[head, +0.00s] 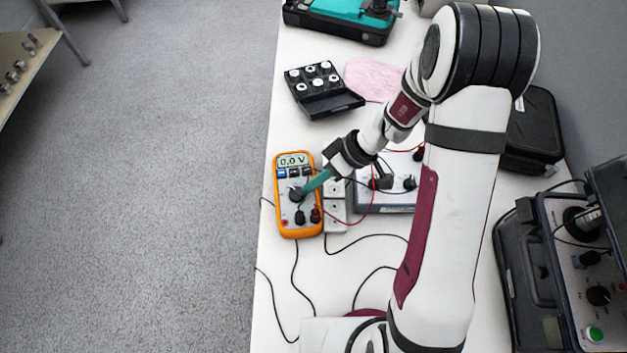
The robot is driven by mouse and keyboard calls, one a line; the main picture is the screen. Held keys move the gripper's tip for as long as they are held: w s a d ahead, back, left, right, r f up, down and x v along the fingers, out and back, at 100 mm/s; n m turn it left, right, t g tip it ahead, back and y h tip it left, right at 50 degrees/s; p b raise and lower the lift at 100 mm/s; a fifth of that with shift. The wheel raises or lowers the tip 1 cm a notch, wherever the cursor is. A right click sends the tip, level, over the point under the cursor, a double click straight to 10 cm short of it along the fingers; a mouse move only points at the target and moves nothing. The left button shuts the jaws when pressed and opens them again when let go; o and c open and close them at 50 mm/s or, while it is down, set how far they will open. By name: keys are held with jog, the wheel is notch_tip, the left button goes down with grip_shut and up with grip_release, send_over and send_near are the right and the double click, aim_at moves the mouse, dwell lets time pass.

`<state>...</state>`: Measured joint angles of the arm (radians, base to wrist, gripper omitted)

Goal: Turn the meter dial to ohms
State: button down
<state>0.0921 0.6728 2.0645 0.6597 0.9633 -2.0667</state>
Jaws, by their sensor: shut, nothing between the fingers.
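The orange meter (284,219) lies face up near the left edge of the white table. Its display reads 0.0 V. Its dark round dial (296,195) sits mid-face, and black and red plugs are in the jacks below it. My gripper (306,189), with teal fingers, reaches in from the right and is shut. Its fingertips are right at the dial's right side. I cannot tell whether they touch it. The dial markings are too small to read.
A grey box with knobs (386,201) and a white socket strip (336,211) stand right of the meter, with cables around them. An open black case of weights (330,105) and a pink cloth (373,80) lie behind. An open instrument case (525,270) is at right.

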aim_at(298, 201)
jog(key=shift+s, duration=0.15)
jog(key=shift+s+a+m+t, duration=0.2)
jog(key=shift+s+m+t, duration=0.1)
jog(key=shift+m+t, duration=0.3)
jog(key=shift+s+a+m+t, duration=0.1)
jog(key=shift+s+m+t, duration=0.15)
jog(key=shift+m, duration=0.3)
jog(key=shift+s+m+t, duration=0.1)
jog(key=shift+m+t, duration=0.15)
jog(key=shift+m, duration=0.3)
jog(key=shift+s, duration=0.15)
jog(key=shift+s+a, duration=0.25)
jog(key=shift+s, duration=0.2)
